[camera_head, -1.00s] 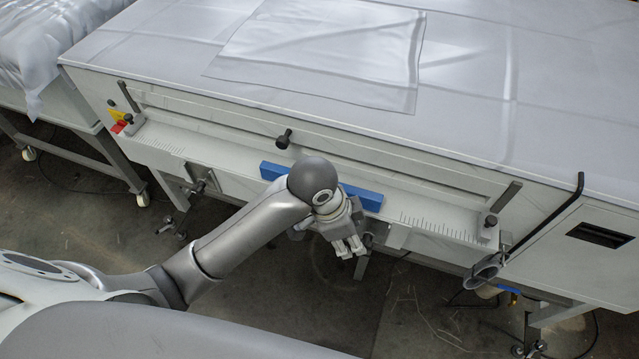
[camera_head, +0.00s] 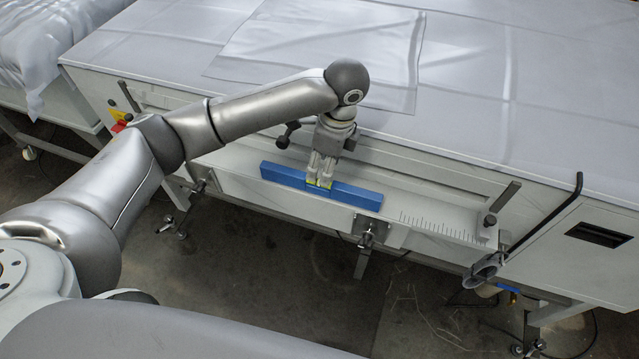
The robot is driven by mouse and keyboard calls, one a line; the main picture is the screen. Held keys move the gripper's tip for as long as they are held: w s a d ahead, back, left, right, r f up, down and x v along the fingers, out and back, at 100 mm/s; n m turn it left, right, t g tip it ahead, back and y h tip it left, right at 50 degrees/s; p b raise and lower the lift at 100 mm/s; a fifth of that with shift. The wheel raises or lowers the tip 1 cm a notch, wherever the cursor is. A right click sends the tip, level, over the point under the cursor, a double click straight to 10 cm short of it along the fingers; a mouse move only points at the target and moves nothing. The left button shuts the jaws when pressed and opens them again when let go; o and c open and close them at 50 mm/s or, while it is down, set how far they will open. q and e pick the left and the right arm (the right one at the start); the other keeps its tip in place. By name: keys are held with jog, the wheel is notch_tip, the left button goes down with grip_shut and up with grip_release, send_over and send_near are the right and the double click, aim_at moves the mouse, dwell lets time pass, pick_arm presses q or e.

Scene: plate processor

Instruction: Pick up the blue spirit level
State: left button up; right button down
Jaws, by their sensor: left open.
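The blue spirit level (camera_head: 355,198) is a long blue bar lying on the narrow white ledge at the front of the machine. My left gripper (camera_head: 319,184) reaches over from the left and points down at the middle of the level. Its fingertips are at the level's middle, where small yellow-green parts show. The gripper is open. The fingers hide a small part of the bar, and I cannot tell whether they touch it. My right gripper is not in view.
The ledge (camera_head: 430,218) has a ruler scale and an upright post (camera_head: 503,197) at its right end. A black knob (camera_head: 283,141) sticks out left of my gripper. A grey sheet (camera_head: 400,60) lies on the machine top. A black bent rod (camera_head: 578,185) stands at the right.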

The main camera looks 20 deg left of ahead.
aim_at(319, 186)
pick_arm(q)
jog(key=f, duration=0.3)
jog(key=shift+a, duration=0.25)
jog(key=f, duration=0.1)
jog(key=f+p, duration=0.2)
jog(key=f, duration=0.1)
jog(key=shift+a, duration=0.25)
jog(key=shift+w+a+f, duration=0.1)
jog(key=shift+f, duration=0.4)
grip_shut()
